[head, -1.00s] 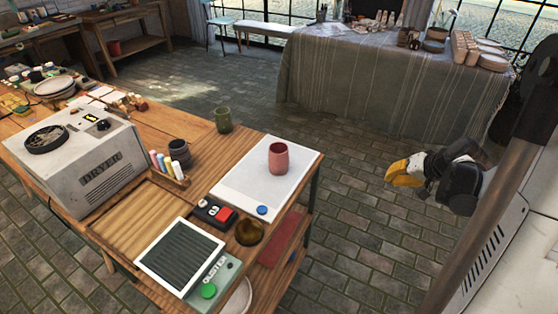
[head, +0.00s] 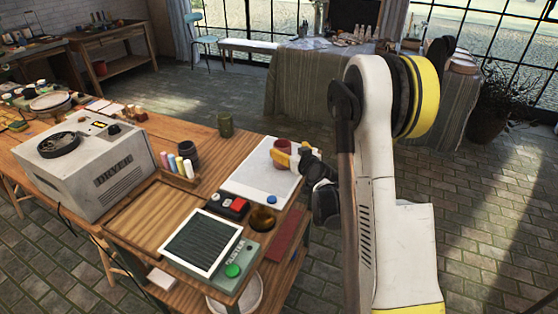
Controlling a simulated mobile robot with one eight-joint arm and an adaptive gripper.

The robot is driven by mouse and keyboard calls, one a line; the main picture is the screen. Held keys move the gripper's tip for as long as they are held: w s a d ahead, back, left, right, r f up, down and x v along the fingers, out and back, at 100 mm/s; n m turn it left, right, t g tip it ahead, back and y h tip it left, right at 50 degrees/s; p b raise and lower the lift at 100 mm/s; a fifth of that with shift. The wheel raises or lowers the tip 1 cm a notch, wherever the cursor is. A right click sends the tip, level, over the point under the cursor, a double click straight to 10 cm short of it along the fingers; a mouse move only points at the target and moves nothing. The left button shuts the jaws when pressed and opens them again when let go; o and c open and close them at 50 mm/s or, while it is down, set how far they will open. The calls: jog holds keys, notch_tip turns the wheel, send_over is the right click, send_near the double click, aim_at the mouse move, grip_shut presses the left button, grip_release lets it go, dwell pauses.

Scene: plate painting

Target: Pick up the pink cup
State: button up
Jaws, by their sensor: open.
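The pink cup (head: 281,144) stands upright on the white mat (head: 247,182) at the right end of the wooden workbench. Only its upper part shows clearly; my gripper hides the rest. My gripper (head: 284,158), with yellow fingers, is open at the cup, in front of it and to its right in the head view. I cannot tell from this view whether the fingers touch the cup or stand around it.
A green cup (head: 225,124) stands behind the mat. A dryer (head: 85,165), a dark cup (head: 188,154), a rack of coloured bottles (head: 176,168), a red-button box (head: 231,206), a brass bowl (head: 262,219) and a green-button device (head: 205,243) crowd the bench.

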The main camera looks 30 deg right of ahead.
aim_at(280, 141)
jog(key=x, duration=0.1)
jog(key=b+x, duration=0.1)
jog(key=x, duration=0.1)
jog(key=b+x, duration=0.1)
jog(key=x, duration=0.1)
jog(key=shift+w+a, duration=0.2)
jog(key=shift+a, duration=0.1)
jog(key=shift+w+r, duration=0.1)
jog(key=shift+w, duration=0.15)
jog(key=c, duration=1.5)
jog(key=shift+r, duration=0.15)
